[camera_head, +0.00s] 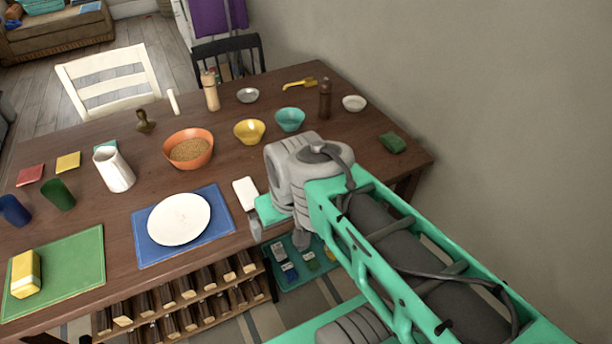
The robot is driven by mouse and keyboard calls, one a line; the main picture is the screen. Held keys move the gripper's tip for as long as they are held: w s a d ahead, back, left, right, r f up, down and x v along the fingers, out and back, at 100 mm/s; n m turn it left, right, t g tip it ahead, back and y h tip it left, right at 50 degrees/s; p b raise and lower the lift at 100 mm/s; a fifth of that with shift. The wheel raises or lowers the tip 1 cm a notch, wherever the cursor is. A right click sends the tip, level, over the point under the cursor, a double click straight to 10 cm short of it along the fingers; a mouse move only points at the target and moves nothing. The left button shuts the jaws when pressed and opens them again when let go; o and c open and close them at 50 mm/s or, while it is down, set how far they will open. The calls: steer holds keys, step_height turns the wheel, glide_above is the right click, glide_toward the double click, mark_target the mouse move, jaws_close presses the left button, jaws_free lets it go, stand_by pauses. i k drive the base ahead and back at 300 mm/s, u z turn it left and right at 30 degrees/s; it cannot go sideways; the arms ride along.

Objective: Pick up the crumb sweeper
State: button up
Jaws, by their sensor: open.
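A small white oblong object (245,193), which looks like the crumb sweeper though I cannot be sure, lies on the brown table (125,222) near its front edge, just right of the blue placemat. My gripper (277,235) is beside it, to its lower right at the table's front edge. The gripper is open, with nothing seen between its fingers. My arm and wrist hide part of the table's right side. I cannot tell whether a finger touches the white object.
A white plate (179,219) lies on the blue placemat (148,251). An orange bowl (201,137), yellow bowl (250,131) and teal bowl (290,119) stand behind. A white pitcher (115,170) stands left. A bottle rack (182,298) is below. A wall is at right.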

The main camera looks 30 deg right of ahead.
mark_target(246, 191)
steer(key=u, duration=0.35)
steer(key=k, duration=0.45)
steer(key=u, duration=0.95)
steer(key=i, duration=1.05)
steer(key=z, duration=0.7)
